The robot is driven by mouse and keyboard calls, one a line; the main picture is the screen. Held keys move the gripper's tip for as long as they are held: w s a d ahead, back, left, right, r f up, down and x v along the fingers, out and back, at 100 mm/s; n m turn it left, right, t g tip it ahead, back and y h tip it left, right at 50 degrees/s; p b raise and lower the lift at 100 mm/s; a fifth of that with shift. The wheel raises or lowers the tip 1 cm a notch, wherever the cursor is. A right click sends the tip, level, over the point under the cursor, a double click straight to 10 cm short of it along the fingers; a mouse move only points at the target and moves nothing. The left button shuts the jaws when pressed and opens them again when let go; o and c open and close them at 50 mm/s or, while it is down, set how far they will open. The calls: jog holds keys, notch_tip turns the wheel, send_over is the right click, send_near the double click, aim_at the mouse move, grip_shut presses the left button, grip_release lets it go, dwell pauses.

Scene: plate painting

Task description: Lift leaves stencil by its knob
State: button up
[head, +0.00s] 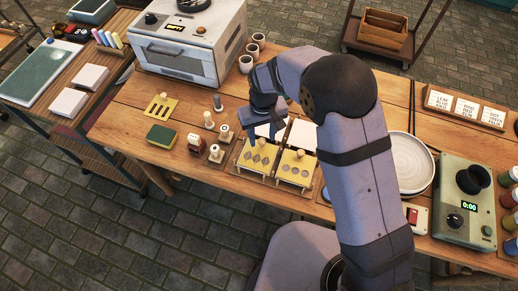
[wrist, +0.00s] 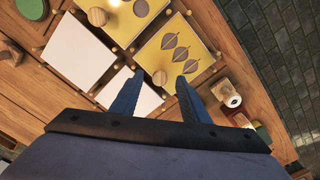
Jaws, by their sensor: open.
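The leaves stencil (wrist: 190,35) is a yellow plate with leaf-shaped cutouts and a round wooden knob (wrist: 160,77). In the head view the leaves stencil (head: 256,158) rests on a low wooden stand near the front edge of the table. My gripper (wrist: 160,76) is open, with its two blue fingers apart. In the wrist view the knob shows between the fingertips, with gaps on both sides. I cannot tell whether the fingertips are level with the knob or still above it. In the head view my gripper (head: 265,128) is just behind the stencil, partly hidden by my arm.
A second yellow stencil with round cutouts (head: 296,169) stands right beside it. White tiles (wrist: 78,50) lie behind the stencils. Wooden-handled stamps (head: 215,153) and a green sponge (head: 161,137) are to the left. A white plate (head: 410,165) is to the right.

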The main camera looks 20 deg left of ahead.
jog(key=shift+f, duration=0.75)
grip_shut()
